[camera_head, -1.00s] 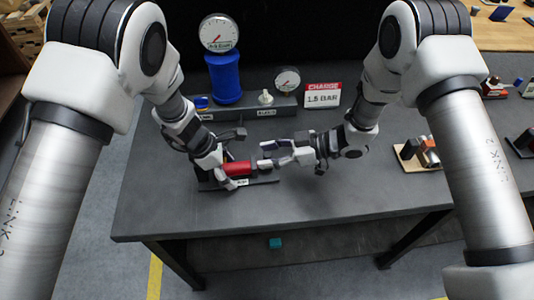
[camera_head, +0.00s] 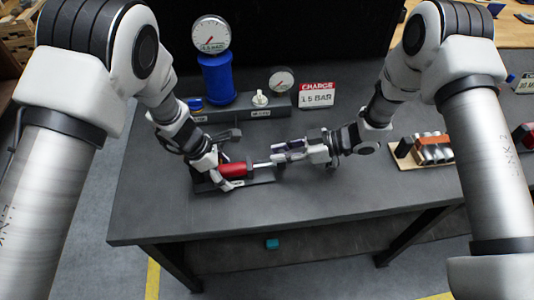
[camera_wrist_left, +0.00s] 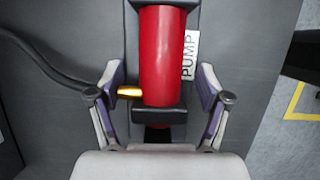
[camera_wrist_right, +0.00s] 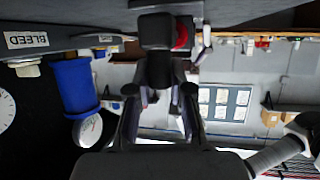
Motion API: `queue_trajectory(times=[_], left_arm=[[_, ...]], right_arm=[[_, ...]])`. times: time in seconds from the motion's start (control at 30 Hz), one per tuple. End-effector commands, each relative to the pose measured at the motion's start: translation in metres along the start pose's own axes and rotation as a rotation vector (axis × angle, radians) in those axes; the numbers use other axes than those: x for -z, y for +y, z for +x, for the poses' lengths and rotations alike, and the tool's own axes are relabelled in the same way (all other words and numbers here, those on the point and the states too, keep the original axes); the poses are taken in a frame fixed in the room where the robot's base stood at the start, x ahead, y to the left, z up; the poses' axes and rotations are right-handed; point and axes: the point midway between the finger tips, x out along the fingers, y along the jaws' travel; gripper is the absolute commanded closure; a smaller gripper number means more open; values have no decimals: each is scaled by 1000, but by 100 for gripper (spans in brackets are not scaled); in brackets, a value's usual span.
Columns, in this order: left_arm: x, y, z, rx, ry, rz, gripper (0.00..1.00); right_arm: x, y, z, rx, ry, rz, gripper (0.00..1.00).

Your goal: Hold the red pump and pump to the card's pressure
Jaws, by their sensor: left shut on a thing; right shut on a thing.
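The red pump (camera_head: 236,170) lies on its dark base on the table; its red barrel (camera_wrist_left: 162,55) and a PUMP label show in the left wrist view. My left gripper (camera_head: 222,172) is shut on the pump, its fingers on both sides of the barrel's near end. My right gripper (camera_head: 280,158) is shut on the black pump handle (camera_wrist_right: 157,70), with a bare rod (camera_head: 262,164) between it and the barrel. The charge card (camera_head: 317,95) reads 1.5 BAR. A large gauge (camera_head: 211,35) tops the blue tank (camera_head: 217,80); its needle is too small to read.
A smaller gauge (camera_head: 281,79) and a pale bleed knob (camera_head: 260,98) stand on the dark block behind the pump. A BLEED label (camera_wrist_right: 27,40) shows in the right wrist view. A wooden tray (camera_head: 430,152) with parts sits at right. The front table area is clear.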

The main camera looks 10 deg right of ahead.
Motion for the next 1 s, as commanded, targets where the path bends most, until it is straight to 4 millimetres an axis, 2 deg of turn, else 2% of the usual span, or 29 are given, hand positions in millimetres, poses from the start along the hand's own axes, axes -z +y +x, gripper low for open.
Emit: queue_trajectory(times=[0.3,0.33,0.37,0.4,0.77,0.87,1.0], left_arm=[[2,0,0,-1,4,-1,85],[2,0,0,-1,4,-1,85],[2,0,0,0,4,-1,85],[2,0,0,0,4,-1,85],[1,0,0,1,2,0,85],[0,0,0,1,1,0,85],[0,0,0,1,1,0,85]], right_arm=[[-2,2,-5,-4,-2,0,100],[-2,2,-5,-4,-2,0,69],[-2,2,-4,-4,-1,0,59],[-2,2,-4,-3,-1,0,53],[-1,2,-9,-2,0,0,53],[-1,3,-25,-5,1,0,53],[-1,3,-60,-9,4,1,53]])
